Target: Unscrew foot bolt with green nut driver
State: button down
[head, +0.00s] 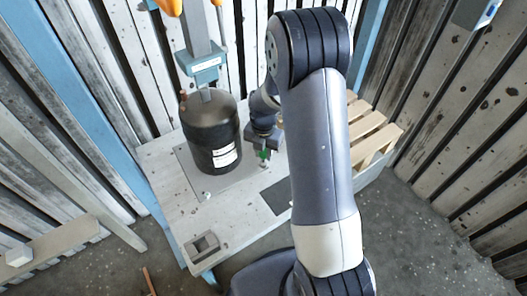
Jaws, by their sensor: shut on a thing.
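My gripper (262,143) is shut on the green nut driver (263,154), just to the right of the dark cylindrical blower housing (203,120). Only a small green part of the driver shows below the jaws; the rest is hidden or too small to make out. The housing stands upright on a grey plate (205,186) on the bench. A small pale bolt-like piece (206,195) sits on the plate in front of the housing. I cannot tell if the driver touches a bolt near the housing's right side.
The pale bench (166,180) carries a dark mat (276,197) at the right and a small grey tray (202,247) at the front corner. A wooden slatted crate (374,143) stands at the right. A grey column (198,45) rises behind the housing.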

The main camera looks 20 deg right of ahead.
jog(key=shift+r+p, duration=2.75)
jog(key=shift+r, duration=1.15)
